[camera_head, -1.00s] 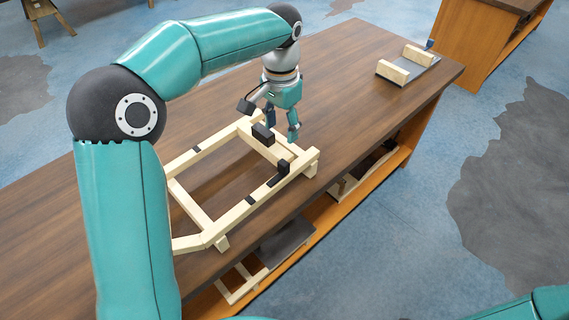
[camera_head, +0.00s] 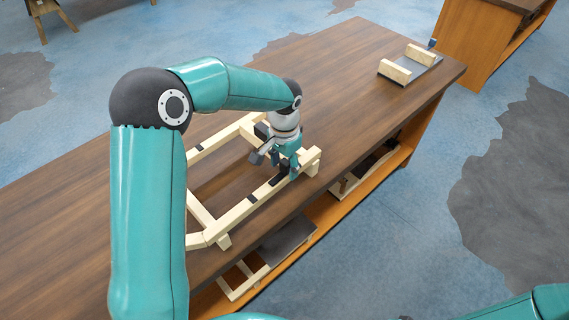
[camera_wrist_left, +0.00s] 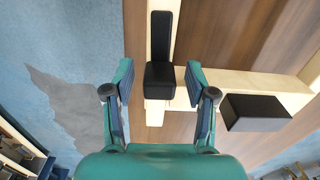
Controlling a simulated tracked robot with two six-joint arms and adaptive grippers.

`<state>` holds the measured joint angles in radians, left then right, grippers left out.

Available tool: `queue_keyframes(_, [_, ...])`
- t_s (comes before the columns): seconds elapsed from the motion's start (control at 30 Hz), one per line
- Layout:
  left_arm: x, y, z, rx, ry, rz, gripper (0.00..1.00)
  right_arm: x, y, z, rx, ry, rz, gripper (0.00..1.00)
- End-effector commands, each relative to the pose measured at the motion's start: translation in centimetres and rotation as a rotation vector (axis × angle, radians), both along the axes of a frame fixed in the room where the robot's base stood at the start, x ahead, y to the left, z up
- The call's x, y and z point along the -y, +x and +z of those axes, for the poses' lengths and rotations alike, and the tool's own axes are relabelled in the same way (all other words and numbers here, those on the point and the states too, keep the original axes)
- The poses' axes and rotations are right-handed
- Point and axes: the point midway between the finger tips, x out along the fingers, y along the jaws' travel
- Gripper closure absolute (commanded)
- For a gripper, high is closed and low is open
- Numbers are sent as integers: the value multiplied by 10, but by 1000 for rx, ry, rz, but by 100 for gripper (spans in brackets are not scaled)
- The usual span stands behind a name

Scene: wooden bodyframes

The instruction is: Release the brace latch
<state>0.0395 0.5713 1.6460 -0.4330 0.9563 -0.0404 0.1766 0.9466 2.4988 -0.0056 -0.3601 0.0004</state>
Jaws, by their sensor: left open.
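The wooden bodyframe (camera_head: 232,216) lies on the workbench, made of pale beams with dark bands. A black latch (camera_wrist_left: 160,38) with a long flat bar and a raised block at its end sits on one beam in the left wrist view. My left gripper (camera_head: 281,168) is over the frame's near right corner. In the left wrist view the open fingers (camera_wrist_left: 159,78) stand on either side of the latch's raised block, with gaps showing. In the head view the gripper largely hides the latch. My right gripper is out of view.
A second black block (camera_wrist_left: 255,112) sits on the crossing beam; it shows partly behind my gripper in the head view (camera_head: 262,131). A holder with two pale blocks (camera_head: 396,71) stands at the far end of the brown workbench (camera_head: 340,95). Wooden parts lie on the shelf below.

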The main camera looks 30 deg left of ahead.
Motion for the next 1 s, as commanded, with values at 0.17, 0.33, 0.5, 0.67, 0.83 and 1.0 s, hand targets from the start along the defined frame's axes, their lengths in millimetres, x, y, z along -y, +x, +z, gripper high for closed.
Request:
queue_keyframes(0.17, [0, 0, 0, 0, 0, 0, 52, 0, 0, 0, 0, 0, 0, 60])
queue_keyframes(0.33, [0, 0, 0, 0, 0, 0, 80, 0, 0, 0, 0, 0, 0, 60])
queue_keyframes(0.5, [0, 0, 0, 0, 0, 0, 100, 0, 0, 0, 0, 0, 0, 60])
queue_keyframes(0.67, [3, -1, 0, 0, 0, -57, 100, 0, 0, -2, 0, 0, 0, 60])
queue_keyframes(0.83, [11, -4, 0, 1, 0, -244, 100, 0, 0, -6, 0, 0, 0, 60])
queue_keyframes(1.0, [15, -7, 1, 1, 0, -382, 100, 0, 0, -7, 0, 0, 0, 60])
